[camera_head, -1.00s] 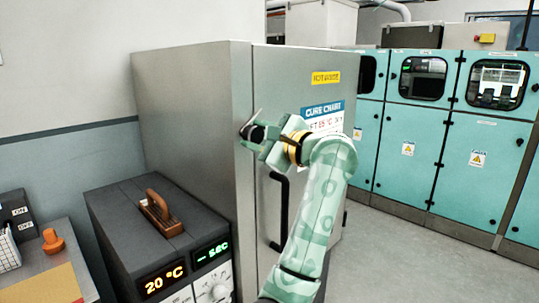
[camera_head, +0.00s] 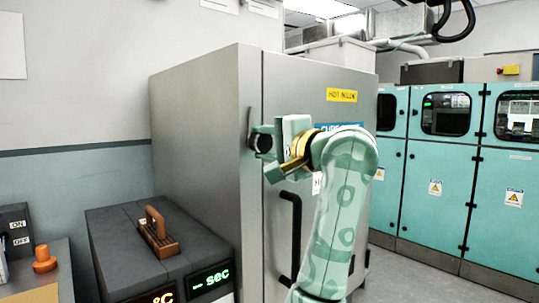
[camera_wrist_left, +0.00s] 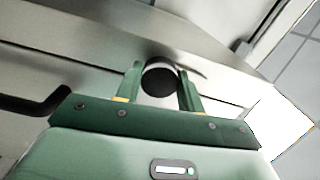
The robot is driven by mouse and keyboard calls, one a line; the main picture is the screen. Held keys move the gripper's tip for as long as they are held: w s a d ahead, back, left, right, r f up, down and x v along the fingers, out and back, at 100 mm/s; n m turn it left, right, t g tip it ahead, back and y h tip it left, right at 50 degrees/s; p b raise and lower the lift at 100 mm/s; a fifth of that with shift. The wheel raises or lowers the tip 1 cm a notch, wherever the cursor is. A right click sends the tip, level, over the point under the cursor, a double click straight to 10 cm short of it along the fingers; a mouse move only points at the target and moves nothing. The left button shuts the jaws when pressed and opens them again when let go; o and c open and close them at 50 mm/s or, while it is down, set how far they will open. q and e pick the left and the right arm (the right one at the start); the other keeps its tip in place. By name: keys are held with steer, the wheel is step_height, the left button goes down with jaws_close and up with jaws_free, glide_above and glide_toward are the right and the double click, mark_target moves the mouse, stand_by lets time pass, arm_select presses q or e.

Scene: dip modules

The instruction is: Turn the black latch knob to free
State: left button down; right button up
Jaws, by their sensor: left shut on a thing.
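The black latch knob (camera_head: 262,142) is on the front edge of the tall grey cure cabinet (camera_head: 205,150), near the door seam. In the left wrist view the round black knob (camera_wrist_left: 159,79) sits between the two green fingers. My left gripper (camera_head: 268,150) is shut on the knob; it also shows in the left wrist view (camera_wrist_left: 160,88). A thin dark lever or plate (camera_head: 249,122) stands nearly upright beside the knob. My arm hides part of the cabinet door and its blue label (camera_head: 338,127). My right gripper is not in view.
A black door handle (camera_head: 294,235) runs down the cabinet door below the gripper. A dark grey box (camera_head: 120,235) with a brown handle and lit displays stands at the left. Teal cabinets (camera_head: 430,190) line the right, with open floor before them.

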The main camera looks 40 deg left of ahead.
arm_select(q)
steer(key=shift+w+f+n, duration=0.1)
steer(key=shift+f+n, duration=0.15)
steer(key=shift+n, duration=0.15)
steer(key=shift+b, duration=0.4)
steer(key=shift+n, duration=0.3)
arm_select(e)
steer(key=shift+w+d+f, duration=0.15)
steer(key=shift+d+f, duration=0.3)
arm_select(q)
steer(key=c, duration=0.9)
jaws_free()
steer(key=shift+r, duration=0.15)
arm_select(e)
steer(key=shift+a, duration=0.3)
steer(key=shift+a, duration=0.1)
